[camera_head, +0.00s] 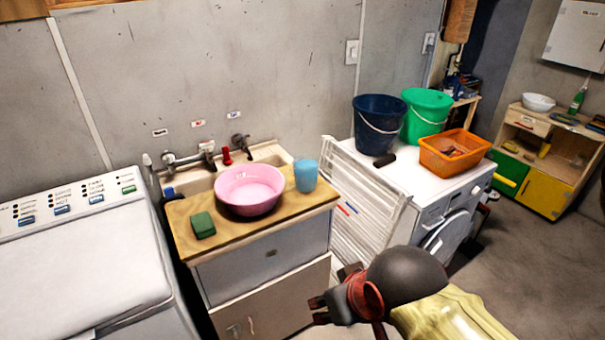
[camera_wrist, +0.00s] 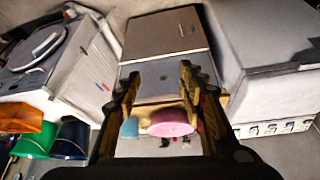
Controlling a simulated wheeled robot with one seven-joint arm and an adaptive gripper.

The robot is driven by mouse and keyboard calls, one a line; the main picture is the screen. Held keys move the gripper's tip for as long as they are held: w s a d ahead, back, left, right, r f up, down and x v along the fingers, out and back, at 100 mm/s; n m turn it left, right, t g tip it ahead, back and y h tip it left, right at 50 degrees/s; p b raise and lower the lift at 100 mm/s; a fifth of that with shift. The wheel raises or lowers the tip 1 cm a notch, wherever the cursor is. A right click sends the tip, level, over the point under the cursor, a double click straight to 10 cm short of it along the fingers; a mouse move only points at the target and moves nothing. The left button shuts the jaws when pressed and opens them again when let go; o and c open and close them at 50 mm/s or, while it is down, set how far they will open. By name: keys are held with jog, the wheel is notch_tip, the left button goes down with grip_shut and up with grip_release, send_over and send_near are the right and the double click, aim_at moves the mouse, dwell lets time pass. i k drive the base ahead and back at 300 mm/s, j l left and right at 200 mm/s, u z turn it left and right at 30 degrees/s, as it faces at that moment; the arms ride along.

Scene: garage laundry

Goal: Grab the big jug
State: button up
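A light-blue jug (camera_head: 306,175) stands upright on the right end of the wooden counter beside the sink, close to a pink basin (camera_head: 249,190). It is the only jug-like thing I can make out. In the wrist view, which is upside down, the blue jug (camera_wrist: 129,128) shows beyond my fingers, next to the pink basin (camera_wrist: 170,123). My gripper (camera_head: 331,289) is in front of the cabinet, lower than the countertop and apart from the jug. In the wrist view my gripper (camera_wrist: 160,78) has its fingers spread, with nothing held between them.
A green sponge (camera_head: 203,225) lies on the counter's front left. A white folded drying rack (camera_head: 362,205) stands between counter and washing machine (camera_head: 440,208). A dark-blue bucket (camera_head: 378,124), green bucket (camera_head: 426,113) and orange basket (camera_head: 453,151) sit on that machine. Floor is clear at right.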

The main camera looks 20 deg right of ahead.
aim_at(305, 169)
jog(key=i+l, duration=0.3)
jog(key=i, duration=0.2)
jog(key=i+l+z, duration=0.15)
jog(key=i, duration=0.3)
jog(key=i+l, duration=0.35)
jog(key=i, duration=0.15)
jog(key=z, duration=0.05)
